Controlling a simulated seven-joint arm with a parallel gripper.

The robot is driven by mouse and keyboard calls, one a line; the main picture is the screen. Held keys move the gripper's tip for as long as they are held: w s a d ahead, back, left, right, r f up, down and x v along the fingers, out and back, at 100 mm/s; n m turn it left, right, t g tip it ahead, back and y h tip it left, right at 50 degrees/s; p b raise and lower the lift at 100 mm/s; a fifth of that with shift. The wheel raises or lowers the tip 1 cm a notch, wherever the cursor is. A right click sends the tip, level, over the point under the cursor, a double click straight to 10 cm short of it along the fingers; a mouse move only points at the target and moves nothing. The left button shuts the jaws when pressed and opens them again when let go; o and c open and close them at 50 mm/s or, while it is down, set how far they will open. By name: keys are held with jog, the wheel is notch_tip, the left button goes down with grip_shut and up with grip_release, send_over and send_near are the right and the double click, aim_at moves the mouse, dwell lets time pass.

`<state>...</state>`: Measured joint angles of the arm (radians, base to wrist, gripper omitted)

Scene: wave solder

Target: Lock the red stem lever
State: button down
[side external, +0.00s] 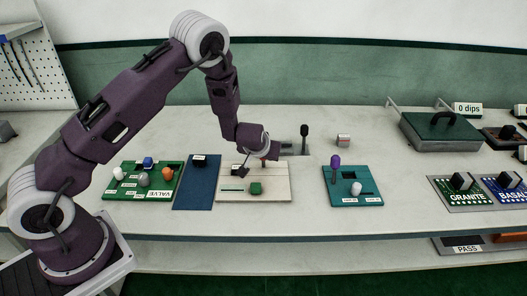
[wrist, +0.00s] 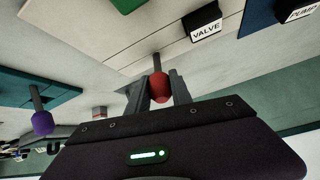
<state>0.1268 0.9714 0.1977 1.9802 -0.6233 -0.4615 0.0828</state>
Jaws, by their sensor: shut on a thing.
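The red stem lever has a red knob (wrist: 160,87) on a thin grey stem, seen in the wrist view rising from the cream board (wrist: 115,45). My gripper (wrist: 161,93) is shut on the red knob, with one finger on each side of it. In the side view my gripper (side external: 270,157) is low over the back right part of the cream board (side external: 278,190), and it mostly hides the lever. A black block labelled VALVE (wrist: 204,24) stands on the same board. I cannot tell whether the lever is locked.
A blue board (side external: 195,190) and a green board with coloured knobs (side external: 130,188) lie to the left. A teal board (side external: 345,196) with a purple-knobbed lever (side external: 336,162) lies to the right. A black-knobbed lever (side external: 304,132) stands behind. Bare table separates the cream and teal boards.

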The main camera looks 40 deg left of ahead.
jog(key=shift+s+d+f+t+y, duration=0.2)
jog(key=shift+s+d+t+y, duration=0.2)
jog(key=shift+t+y, duration=0.3)
jog(key=c, duration=1.1)
grip_release()
jog(key=shift+c, duration=0.2)
jog(key=v, duration=0.7)
jog(key=shift+d, duration=0.1)
